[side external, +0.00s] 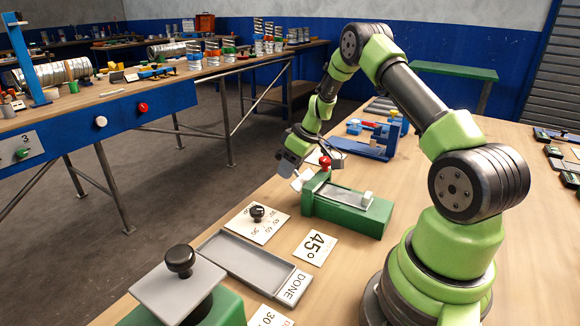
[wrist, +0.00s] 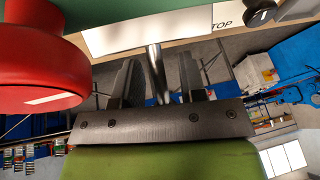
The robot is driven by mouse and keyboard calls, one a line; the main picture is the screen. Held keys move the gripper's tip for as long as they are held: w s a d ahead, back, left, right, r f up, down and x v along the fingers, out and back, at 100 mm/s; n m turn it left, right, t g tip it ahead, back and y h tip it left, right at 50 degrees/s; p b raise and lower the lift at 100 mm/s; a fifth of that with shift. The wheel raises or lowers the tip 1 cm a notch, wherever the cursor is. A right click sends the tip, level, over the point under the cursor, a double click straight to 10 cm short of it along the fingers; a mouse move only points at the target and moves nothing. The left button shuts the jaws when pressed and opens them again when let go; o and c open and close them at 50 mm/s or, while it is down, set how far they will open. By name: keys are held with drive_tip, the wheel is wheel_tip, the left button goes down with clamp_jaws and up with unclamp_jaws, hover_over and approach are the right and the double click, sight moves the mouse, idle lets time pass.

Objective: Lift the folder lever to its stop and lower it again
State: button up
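A green bench device (side external: 345,208) with a grey plate on top and a red knob (side external: 325,163) at its far left end stands on the wooden table. The red knob looms large at the left of the wrist view (wrist: 40,60). My gripper (side external: 299,180) is low beside that end of the device. In the wrist view its two dark fingers (wrist: 158,82) are spread, with a metal rod (wrist: 155,72) between them and gaps visible on both sides. The rod looks like the lever, but its far end is hidden. Contact with the rod cannot be seen.
A dial card with a black knob (side external: 257,214), a grey tray (side external: 248,262) with a DONE label and a 45° card (side external: 316,247) lie in front. A black-knobbed plate (side external: 178,290) is nearest the camera. A blue device (side external: 372,145) stands behind.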

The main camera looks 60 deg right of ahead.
drive_tip(key=shift+c, duration=0.2)
clamp_jaws()
drive_tip(key=shift+s+r+t, duration=0.3)
drive_tip(key=shift+r+t, duration=0.05)
drive_tip(key=shift+t, duration=0.45)
drive_tip(key=shift+o, duration=0.2)
unclamp_jaws()
